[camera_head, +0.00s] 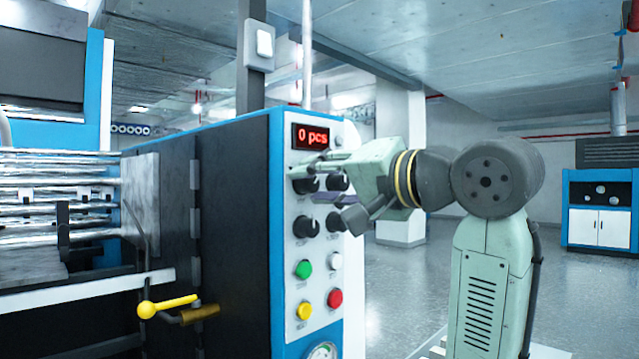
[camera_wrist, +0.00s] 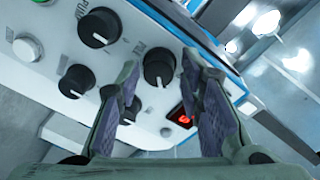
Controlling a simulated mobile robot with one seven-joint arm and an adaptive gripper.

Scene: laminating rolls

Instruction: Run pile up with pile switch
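The pile switch is a black round knob with a white pointer line and the label PILE, seen in the wrist view (camera_wrist: 158,67). In the head view it is the upper left knob (camera_head: 304,183) on the white control panel (camera_head: 289,240), partly behind my gripper. My gripper (camera_wrist: 160,65) is open, with one fingertip on each side of the pile knob. Whether the fingers touch it cannot be told. My gripper also shows at the panel in the head view (camera_head: 312,183). The red display (camera_head: 310,136) above reads 0 pcs.
The PUMP knob (camera_wrist: 98,27) and other knobs sit close by. Below are green (camera_head: 303,269), white (camera_head: 335,261), yellow (camera_head: 304,310) and red (camera_head: 334,298) buttons. A yellow-handled lever (camera_head: 165,305) and metal rollers (camera_head: 60,190) are at left. The floor at right is clear.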

